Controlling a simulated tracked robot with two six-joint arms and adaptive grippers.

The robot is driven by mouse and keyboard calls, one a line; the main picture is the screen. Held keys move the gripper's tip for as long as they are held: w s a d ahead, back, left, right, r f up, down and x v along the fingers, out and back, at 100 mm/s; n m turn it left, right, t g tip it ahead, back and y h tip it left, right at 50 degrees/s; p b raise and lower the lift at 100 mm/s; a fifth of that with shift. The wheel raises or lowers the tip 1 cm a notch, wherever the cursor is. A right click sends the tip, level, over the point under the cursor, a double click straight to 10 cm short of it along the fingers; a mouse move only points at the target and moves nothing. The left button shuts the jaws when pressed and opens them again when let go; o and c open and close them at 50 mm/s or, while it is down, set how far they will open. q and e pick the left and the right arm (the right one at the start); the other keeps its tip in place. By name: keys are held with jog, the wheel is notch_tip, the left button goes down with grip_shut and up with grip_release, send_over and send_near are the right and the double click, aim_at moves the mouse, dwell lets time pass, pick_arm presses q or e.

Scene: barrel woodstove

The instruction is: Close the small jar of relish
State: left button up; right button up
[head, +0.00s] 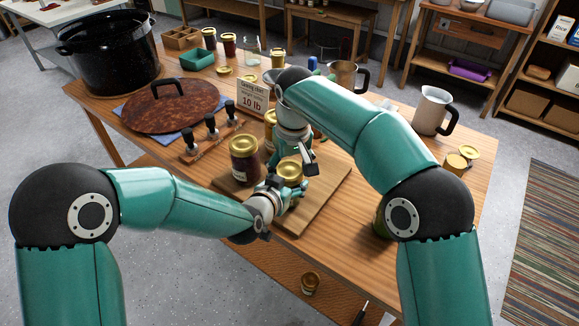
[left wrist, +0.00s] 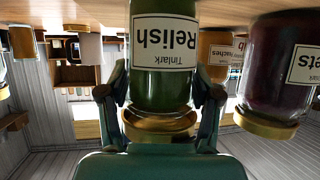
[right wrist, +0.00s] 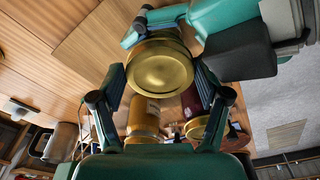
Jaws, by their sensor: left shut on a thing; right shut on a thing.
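The small relish jar (left wrist: 162,55), green with a white label, stands upright at the cutting board (head: 322,200); the left wrist view shows it upside down. My left gripper (left wrist: 160,92) is shut around the jar's upper part, and it also shows in the head view (head: 283,196). A gold lid (right wrist: 160,68) is at the jar's mouth and also shows in the head view (head: 290,170). My right gripper (right wrist: 160,80) comes from above and is shut on the lid's sides. The lid touches or nearly touches the jar; I cannot tell whether it is seated.
A dark beets jar (head: 244,162) stands close beside on the board, with a peaches jar (left wrist: 216,48) behind. A sign card (head: 253,97), stamps (head: 212,127), a rusty round lid (head: 170,105) and a black pot (head: 112,55) are farther left. A white pitcher (head: 432,110) stands right.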

jog(key=shift+f, duration=0.6)
jog(key=shift+f, duration=0.2)
jog(key=shift+s+f, duration=0.1)
jog(key=shift+f, duration=0.1)
jog(key=shift+c, duration=0.6)
jog(key=shift+a+r, duration=0.1)
jog(key=shift+r, duration=0.05)
jog(key=shift+s+a+r, duration=0.1)
jog(key=shift+s+r, duration=0.05)
jog(key=shift+r, duration=0.05)
jog(key=shift+c, duration=1.3)
